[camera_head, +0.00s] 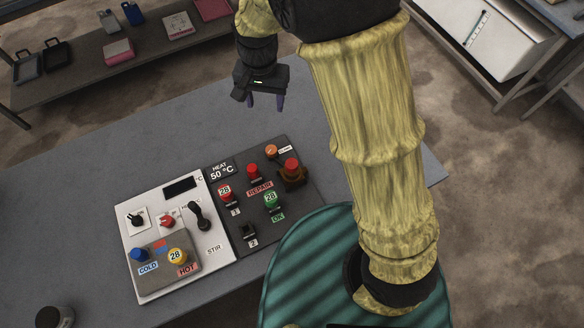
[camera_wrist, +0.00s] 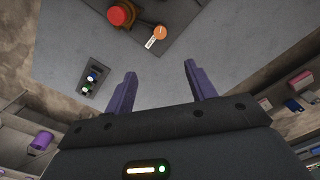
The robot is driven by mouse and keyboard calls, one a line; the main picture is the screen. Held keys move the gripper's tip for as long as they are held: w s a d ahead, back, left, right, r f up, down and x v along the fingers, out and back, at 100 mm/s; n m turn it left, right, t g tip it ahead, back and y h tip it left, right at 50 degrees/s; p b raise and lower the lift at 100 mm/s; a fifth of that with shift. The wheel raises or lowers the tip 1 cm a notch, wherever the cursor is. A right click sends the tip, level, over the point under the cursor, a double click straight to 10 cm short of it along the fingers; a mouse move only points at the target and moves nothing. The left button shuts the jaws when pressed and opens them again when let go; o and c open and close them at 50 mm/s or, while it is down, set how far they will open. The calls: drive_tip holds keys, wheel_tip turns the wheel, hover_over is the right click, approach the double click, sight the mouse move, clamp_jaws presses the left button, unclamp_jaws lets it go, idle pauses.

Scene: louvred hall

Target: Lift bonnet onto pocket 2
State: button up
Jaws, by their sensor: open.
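Pocket 2 (camera_head: 248,231) is a dark slot on the dark panel (camera_head: 295,208), with a "2" label below it; it looks empty. I cannot tell for certain which part is the bonnet. Candidates on that panel are a red cap marked 28 (camera_head: 225,191), a green cap marked 28 (camera_head: 270,199) by the OK label, and a plain red cap (camera_head: 252,169) above the REPAIR label. My gripper (camera_head: 266,103) is open and empty, above the table beyond the panel. In the wrist view its two purple fingers (camera_wrist: 160,68) are apart with bare table between them.
A red mushroom button (camera_head: 291,166) and an orange knob (camera_head: 271,150) stand at the panel's far right. A pale panel (camera_head: 208,248) adjoins on the left, with a black lever (camera_head: 199,212) and several knobs. The grey table (camera_head: 120,160) is clear behind the panels.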

drive_tip(key=shift+c, duration=0.2)
drive_tip(key=s+d+t+b, duration=0.1)
drive_tip(key=s+d, duration=0.2)
drive_tip(key=d, duration=1)
drive_tip(key=s+d+r+n+t, duration=0.1)
drive_tip(key=s+d, duration=0.3)
drive_tip(key=d, duration=0.8)
drive_tip(key=shift+d+r+t+b, duration=0.15)
drive_tip(key=shift+d+t+b, duration=0.15)
drive_tip(key=shift+d+b, duration=0.1)
drive_tip(key=shift+s, duration=0.1)
drive_tip(key=shift+c, duration=0.4)
drive_tip(key=c, duration=0.3)
drive_tip(key=shift+a, duration=0.1)
